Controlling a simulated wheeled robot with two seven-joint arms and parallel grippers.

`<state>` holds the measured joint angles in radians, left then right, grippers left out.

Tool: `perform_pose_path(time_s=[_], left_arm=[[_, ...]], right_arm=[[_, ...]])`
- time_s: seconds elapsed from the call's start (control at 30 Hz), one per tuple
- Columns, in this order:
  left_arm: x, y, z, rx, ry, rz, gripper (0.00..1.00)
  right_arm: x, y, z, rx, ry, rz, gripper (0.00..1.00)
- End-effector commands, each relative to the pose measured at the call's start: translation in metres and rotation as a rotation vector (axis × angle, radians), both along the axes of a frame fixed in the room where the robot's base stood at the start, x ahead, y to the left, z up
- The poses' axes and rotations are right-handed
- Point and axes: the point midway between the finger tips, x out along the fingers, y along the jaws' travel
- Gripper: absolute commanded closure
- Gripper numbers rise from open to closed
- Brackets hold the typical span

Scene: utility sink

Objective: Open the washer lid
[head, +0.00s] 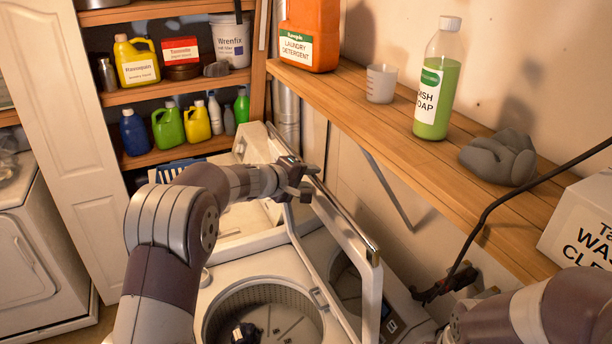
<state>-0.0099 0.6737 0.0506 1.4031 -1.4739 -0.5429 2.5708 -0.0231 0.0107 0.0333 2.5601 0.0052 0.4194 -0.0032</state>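The white washer (225,281) stands at the bottom centre, with its round drum (270,322) uncovered. Its framed lid (350,240) stands raised and steeply tilted at the right side of the opening. My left gripper (306,181) is at the far upper part of the lid, with its fingers visibly apart. I cannot tell whether it touches the lid.
A wooden wall shelf (455,165) above the lid holds a detergent jug (309,36), a cup (380,83), a green soap bottle (437,85), a grey cloth (499,158) and a box (585,225). A black rod (487,212) crosses at right. Shelves of bottles stand behind.

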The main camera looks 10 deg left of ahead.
Motion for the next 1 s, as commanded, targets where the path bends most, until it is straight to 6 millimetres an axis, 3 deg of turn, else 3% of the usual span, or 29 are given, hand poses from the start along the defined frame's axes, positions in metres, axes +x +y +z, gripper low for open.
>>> perform_pose_path(time_s=[0.03,0.33,0.73,1.0], left_arm=[[-0.002,-0.001,-0.007,0.002,0.012,-0.003,0.55],[-0.011,0.008,0.0,0.0,0.007,0.001,0.55],[-0.077,0.054,0.039,-0.001,-0.001,0.002,0.55],[-0.097,0.068,0.052,-0.002,-0.001,0.001,0.55]], right_arm=[[0.0,0.0,-0.001,0.0,0.0,0.0,1.0],[0.0,0.0,-0.006,0.0,0.0,0.0,1.0],[0.0,0.0,-0.023,0.0,0.0,0.0,1.0],[0.0,0.0,-0.025,0.0,0.0,0.0,1.0]])
